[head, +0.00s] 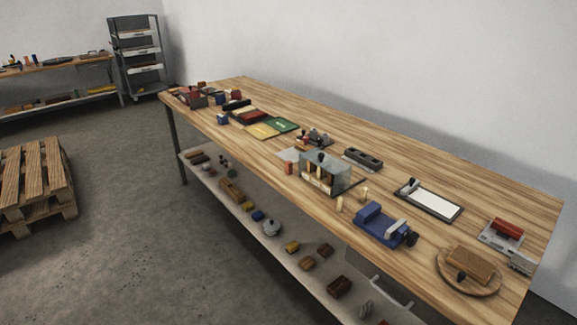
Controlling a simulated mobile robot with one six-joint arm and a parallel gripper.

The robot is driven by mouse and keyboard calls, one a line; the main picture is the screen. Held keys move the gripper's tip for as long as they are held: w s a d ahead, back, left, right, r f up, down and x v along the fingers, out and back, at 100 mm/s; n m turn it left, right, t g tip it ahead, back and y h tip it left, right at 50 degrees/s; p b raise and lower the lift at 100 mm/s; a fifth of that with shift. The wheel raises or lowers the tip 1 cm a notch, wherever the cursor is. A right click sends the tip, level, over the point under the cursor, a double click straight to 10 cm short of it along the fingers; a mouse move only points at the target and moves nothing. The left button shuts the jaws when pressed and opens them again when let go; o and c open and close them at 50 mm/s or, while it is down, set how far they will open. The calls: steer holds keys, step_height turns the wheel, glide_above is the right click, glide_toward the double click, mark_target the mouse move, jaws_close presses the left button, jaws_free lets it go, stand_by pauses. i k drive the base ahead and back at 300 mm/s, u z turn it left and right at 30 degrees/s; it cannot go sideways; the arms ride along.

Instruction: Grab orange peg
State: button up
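A small upright orange-red piece (289,168), which looks like the orange peg, stands on the long wooden workbench (400,165) near its front edge. It is just left of a grey open-fronted box (342,174) that holds several pale pegs and a dark-knobbed item. The piece is small in this view, so its exact shape is hard to tell. My gripper is not in view.
Two pale pegs (339,204) and a blue vise (378,224) stand right of the box. Left are a green board (281,125) and a yellow board (262,131). A lower shelf holds several blocks. A wooden pallet (35,180) lies on the floor.

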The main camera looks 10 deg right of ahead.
mark_target(288, 164)
steer(key=u, duration=1.55)
steer(key=i, duration=0.55)
steer(key=u, duration=0.55)
